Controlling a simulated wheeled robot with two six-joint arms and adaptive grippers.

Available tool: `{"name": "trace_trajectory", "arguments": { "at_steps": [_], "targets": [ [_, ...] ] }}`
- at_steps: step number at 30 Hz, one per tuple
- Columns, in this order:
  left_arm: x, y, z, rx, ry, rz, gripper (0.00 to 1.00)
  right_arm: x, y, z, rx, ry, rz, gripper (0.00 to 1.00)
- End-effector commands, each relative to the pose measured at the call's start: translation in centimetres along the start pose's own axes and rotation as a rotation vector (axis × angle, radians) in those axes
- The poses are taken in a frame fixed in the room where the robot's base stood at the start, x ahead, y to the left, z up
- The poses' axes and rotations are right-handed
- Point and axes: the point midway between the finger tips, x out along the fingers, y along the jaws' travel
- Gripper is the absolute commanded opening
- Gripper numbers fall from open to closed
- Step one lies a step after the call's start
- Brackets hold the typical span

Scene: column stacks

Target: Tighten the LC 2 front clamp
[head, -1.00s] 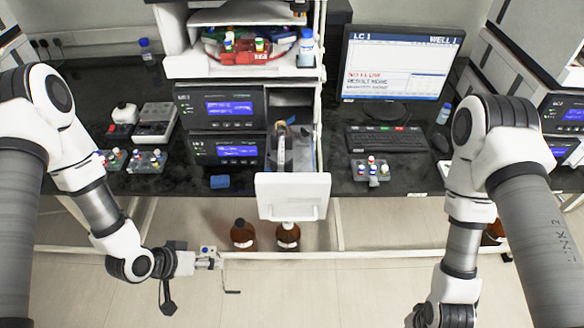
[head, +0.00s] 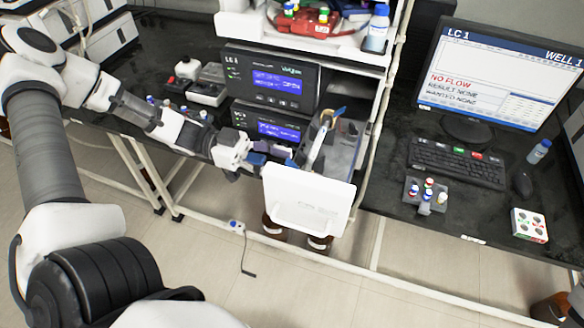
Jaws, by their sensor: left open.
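The LC 2 unit (head: 268,127) is the lower dark module with a lit blue display, under LC 1. To its right, an open bay holds a tilted silver column (head: 318,143) with blue parts at its ends. A white front panel (head: 308,200) stands before the bay. The front clamp cannot be told apart clearly at this size. My left gripper (head: 278,152) is open, just below LC 2 and left of the bay, close to the column's lower end. I cannot tell whether it touches anything. My right gripper is out of view.
Brown bottles (head: 320,243) stand below the panel. A white upright post (head: 385,105) borders the bay on the right. A keyboard (head: 455,163) and a vial rack (head: 426,195) sit further right.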

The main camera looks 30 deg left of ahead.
Motion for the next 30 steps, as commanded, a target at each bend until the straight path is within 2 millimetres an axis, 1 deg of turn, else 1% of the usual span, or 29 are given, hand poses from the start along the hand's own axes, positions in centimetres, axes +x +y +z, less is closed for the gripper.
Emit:
{"name": "trace_trajectory", "arguments": {
  "at_steps": [1,3,5,8,13,14,15,17,25,30],
  "targets": [
    [0.9,0.1,0.5,-0.002,-0.002,0.006,0.46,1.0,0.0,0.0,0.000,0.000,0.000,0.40],
    [1.9,0.1,0.4,0.000,-0.002,0.005,0.46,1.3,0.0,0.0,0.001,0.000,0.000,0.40],
    [2.4,0.1,0.3,-0.001,-0.001,0.003,0.46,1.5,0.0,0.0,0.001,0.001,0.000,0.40],
    [2.7,0.0,0.1,0.000,0.000,-0.001,0.46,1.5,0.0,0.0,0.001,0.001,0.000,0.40],
    [2.7,0.0,0.0,0.000,0.000,-0.002,0.46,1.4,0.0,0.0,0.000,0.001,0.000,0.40],
    [2.7,0.0,0.0,0.000,0.000,-0.002,0.35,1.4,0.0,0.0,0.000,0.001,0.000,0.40],
    [2.7,0.0,0.0,0.000,0.000,-0.002,0.21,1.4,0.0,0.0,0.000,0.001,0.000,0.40],
    [2.7,0.0,0.0,0.000,0.000,-0.002,0.00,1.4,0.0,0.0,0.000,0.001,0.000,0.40],
    [2.7,0.0,0.0,-0.001,-0.005,-0.001,0.00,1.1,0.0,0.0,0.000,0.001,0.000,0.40],
    [2.8,0.1,-0.4,-0.003,-0.038,0.000,0.00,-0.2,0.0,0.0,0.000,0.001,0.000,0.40]
  ]
}}
